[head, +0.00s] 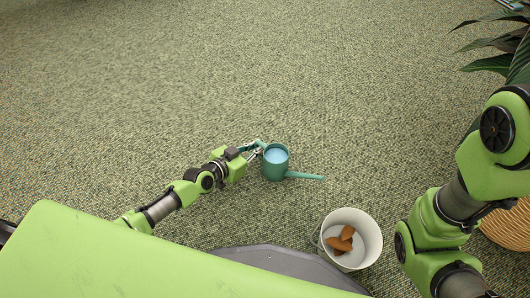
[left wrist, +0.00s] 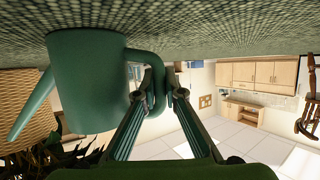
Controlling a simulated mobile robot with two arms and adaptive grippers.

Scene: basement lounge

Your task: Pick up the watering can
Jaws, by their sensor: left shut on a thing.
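The watering can (head: 275,163) is teal green with light blue inside, and its spout points right in the head view. My left gripper (head: 256,151) is at its handle, on the can's left side. In the left wrist view the can (left wrist: 88,80) fills the left part. There the two fingers of my left gripper (left wrist: 164,92) are shut on the can's handle (left wrist: 157,75). Whether the can touches the carpet is hard to tell. My right arm shows at the right of the head view, but its gripper is out of sight.
A white bucket (head: 366,222) with several brown pieces (head: 340,243) in it stands to the lower right of the can. A woven basket (head: 508,226) and a leafy plant (head: 500,50) are at the right edge. The carpet (head: 200,70) beyond the can is clear.

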